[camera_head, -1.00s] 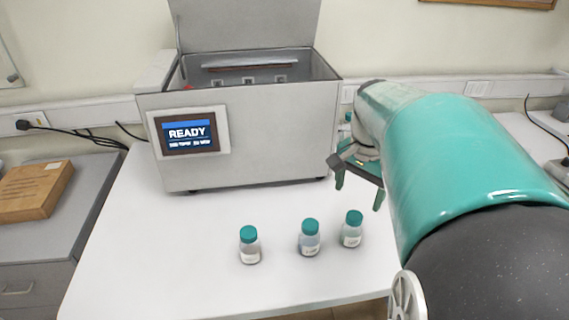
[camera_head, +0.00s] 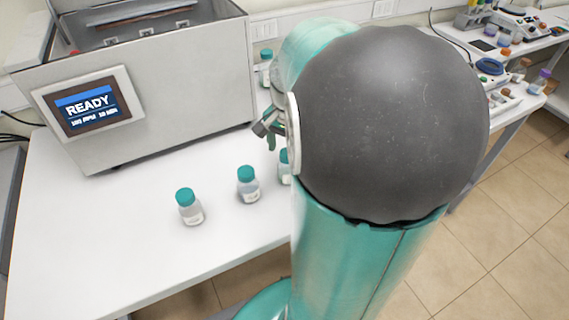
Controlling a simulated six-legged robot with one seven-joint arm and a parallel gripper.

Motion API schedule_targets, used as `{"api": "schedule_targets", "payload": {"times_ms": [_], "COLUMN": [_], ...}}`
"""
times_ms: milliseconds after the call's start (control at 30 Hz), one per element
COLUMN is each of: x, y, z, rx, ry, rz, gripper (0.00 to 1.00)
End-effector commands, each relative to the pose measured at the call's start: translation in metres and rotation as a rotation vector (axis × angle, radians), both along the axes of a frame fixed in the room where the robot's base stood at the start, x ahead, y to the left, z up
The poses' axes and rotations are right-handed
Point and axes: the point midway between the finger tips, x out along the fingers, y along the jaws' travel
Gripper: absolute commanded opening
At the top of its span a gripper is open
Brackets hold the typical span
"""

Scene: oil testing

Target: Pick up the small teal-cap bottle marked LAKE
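Three small clear bottles with teal caps stand upright in a slanting row on the white table: a left bottle (camera_head: 190,208), a middle bottle (camera_head: 248,185) and a right bottle (camera_head: 284,169). My arm hides part of the right bottle. Their white labels are too small to read, so I cannot tell which is marked LAKE. My gripper (camera_head: 266,137) is above the table, behind the row and close to the right bottle in the picture. It is partly hidden by my arm; its fingers look apart, with nothing seen between them.
A grey machine (camera_head: 170,90) with its lid raised and a READY screen (camera_head: 86,105) stands at the back left. Another teal-capped bottle (camera_head: 265,70) shows beside it. A bench with instruments (camera_head: 505,45) is at the far right. The table's front left is clear.

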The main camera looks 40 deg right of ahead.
Motion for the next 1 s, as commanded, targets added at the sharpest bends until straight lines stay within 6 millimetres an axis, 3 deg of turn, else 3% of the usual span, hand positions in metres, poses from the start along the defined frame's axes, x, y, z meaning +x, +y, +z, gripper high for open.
{"api": "schedule_targets", "payload": {"times_ms": [300, 567, 833, 1000], "x": [0.002, 0.003, 0.003, 0.003], "y": [0.000, 0.000, 0.000, 0.000], "z": [-0.044, -0.047, -0.046, -0.046], "rx": [0.002, 0.000, 0.000, -0.001], "ry": [0.001, -0.001, 0.000, -0.001], "rz": [-0.001, 0.000, 0.000, 0.000], "gripper": [0.76, 0.76, 0.25, 0.21]}}
